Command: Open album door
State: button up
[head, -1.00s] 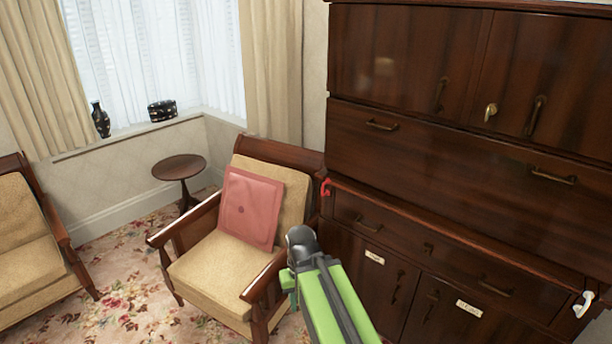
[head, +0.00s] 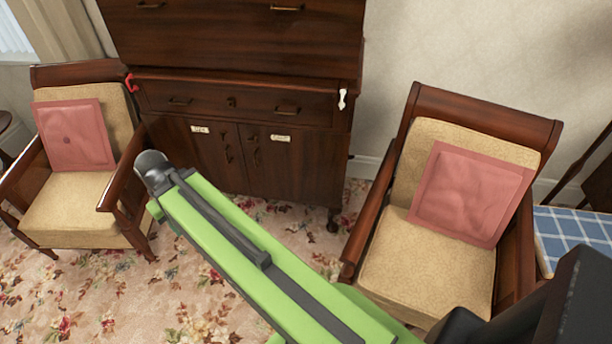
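A dark wooden cabinet (head: 250,95) stands at the back, left of centre. Its lower part has two shut doors, the left door (head: 205,150) and the right door (head: 290,165). Each has a small white label, the left label (head: 200,130) and the right label (head: 280,138), too small to read, so I cannot tell which is the album door. Dark handles show near the middle seam. My green arm crosses in front, its grey end joint left of the doors in the picture. My gripper's fingers do not show.
An armchair with a pink cushion (head: 75,137) stands left of the cabinet; another armchair (head: 430,255) stands to its right. A red hook and a white hook (head: 342,99) are on the cabinet's sides. Flowered carpet (head: 180,290) is open in front.

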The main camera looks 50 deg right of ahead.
aim_at(296, 163)
jog(key=u, duration=0.6)
jog(key=i, duration=1.1)
jog(key=z, duration=1.1)
jog(key=k, duration=0.15)
jog(key=u, duration=1.25)
jog(key=i, duration=0.5)
jog(key=z, duration=0.1)
